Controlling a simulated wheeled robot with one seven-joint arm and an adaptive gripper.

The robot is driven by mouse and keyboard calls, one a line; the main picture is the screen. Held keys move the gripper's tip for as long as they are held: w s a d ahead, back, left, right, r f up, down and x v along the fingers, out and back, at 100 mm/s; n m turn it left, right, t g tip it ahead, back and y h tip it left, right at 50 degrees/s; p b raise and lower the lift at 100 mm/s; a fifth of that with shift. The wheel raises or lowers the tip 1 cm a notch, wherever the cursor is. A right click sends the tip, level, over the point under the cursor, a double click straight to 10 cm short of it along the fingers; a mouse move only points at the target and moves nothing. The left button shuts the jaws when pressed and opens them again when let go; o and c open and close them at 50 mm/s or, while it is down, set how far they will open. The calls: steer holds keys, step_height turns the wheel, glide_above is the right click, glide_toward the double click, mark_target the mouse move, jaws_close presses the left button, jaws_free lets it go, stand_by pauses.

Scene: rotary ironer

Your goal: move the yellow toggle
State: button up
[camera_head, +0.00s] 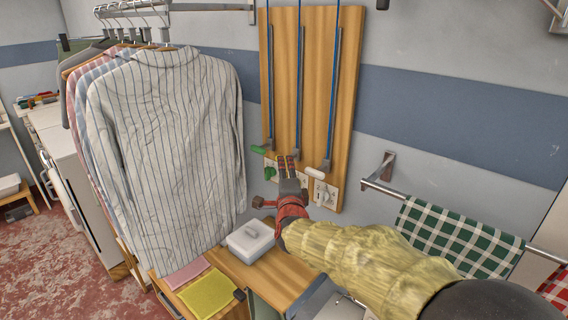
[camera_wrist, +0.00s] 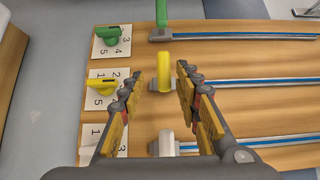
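The yellow toggle (camera_wrist: 164,72) is a rounded yellow handle at the end of the middle rail on a wooden board (camera_head: 281,60). In the head view my gripper hides it. My gripper (camera_wrist: 160,66) is open, and in the wrist view the toggle shows between its two fingertips, apart from both; I cannot tell the depth between them. In the head view my gripper (camera_head: 288,162) is at the lower part of the board. A yellow knob (camera_wrist: 101,84) sits on a numbered plate beside the toggle, left of my left finger.
A green handle (camera_head: 258,149) and a white handle (camera_head: 315,173) flank the middle rail. A green knob (camera_wrist: 107,32) has its own numbered plate. Hanging shirts (camera_head: 165,130) are left of the board, a towel rail (camera_head: 385,188) right. A white box (camera_head: 250,240) stands below.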

steer(key=shift+s+d, duration=0.15)
steer(key=shift+s, duration=1.25)
steer(key=s+a+f+n+g+y, duration=0.1)
steer(key=s+a+f+n+g, duration=0.1)
steer(key=f+n+g, duration=0.3)
steer(key=s+a+f+n+y, duration=0.1)
steer(key=s+f+n, duration=0.1)
steer(key=f, duration=0.4)
steer(key=s+d+f+n+g, duration=0.1)
steer(key=s+f+n+g, duration=0.3)
steer(key=s, duration=0.4)
steer(key=s+d+r+n+g+h+p, duration=0.15)
steer(key=s+d+n, duration=0.25)
steer(key=s+d, duration=0.6)
steer(key=s+d+n+g+h, duration=0.1)
steer(key=s+d+n+g, duration=0.35)
steer(key=s, duration=0.95)
steer(key=s+d+r+m+t+h, duration=0.1)
steer(key=s+d+r+m+t, duration=0.1)
steer(key=s+d+r, duration=0.4)
steer(key=d+m+p, duration=0.1)
steer(key=d, duration=0.3)
steer(key=shift+r+t+h, duration=0.25)
steer(key=shift+t+h, duration=0.1)
steer(key=shift+t, duration=0.05)
